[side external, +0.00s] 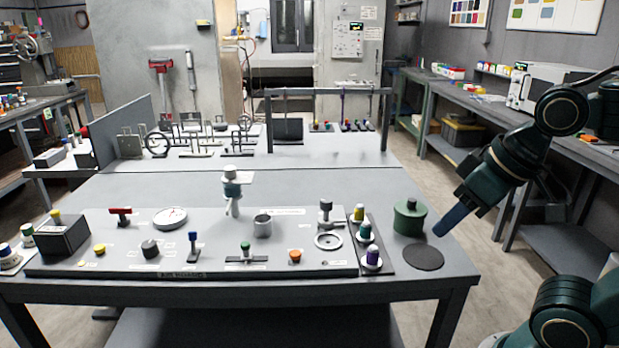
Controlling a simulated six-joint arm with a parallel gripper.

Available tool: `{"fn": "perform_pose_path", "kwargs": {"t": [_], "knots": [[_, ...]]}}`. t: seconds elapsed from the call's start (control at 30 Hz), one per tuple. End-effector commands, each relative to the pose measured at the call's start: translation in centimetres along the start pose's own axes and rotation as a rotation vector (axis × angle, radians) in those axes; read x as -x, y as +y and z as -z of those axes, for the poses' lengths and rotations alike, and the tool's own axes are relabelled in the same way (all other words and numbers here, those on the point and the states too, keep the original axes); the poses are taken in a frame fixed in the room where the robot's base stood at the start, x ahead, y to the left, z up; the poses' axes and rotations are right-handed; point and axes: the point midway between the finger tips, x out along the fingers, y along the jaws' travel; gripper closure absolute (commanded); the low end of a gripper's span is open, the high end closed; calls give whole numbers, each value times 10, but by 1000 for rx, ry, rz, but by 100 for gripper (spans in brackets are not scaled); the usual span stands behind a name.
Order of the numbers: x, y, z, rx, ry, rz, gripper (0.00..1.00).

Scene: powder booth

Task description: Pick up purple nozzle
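The purple nozzle (372,258) stands upright at the front of a dark strip (389,265) on the table, with a pale base and a purple band. Behind it in the same row stand a teal nozzle (365,232) and a yellow nozzle (358,213). My gripper (440,231) is to the right of the row, raised above the table and slanting down to the left. Its blue end is seen side-on, so I cannot tell whether the fingers are open or shut. It is apart from the purple nozzle.
A green round container (409,219) stands between my gripper and the nozzles. A flat dark disc (423,257) lies at the table's right edge. A grey panel (110,258) with several knobs fills the table to the left. A rack frame (328,92) stands behind.

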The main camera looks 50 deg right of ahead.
Motion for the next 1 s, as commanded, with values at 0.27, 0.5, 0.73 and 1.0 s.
{"fn": "perform_pose_path", "kwargs": {"t": [0.27, 0.5, 0.73, 1.0], "knots": [[-10, 6, 26, -259, -83, -28, 64], [-30, 16, 58, -589, -171, -84, 64], [-57, 30, 85, -906, -247, -161, 64], [-96, 49, 110, -1270, -318, -280, 64]]}}
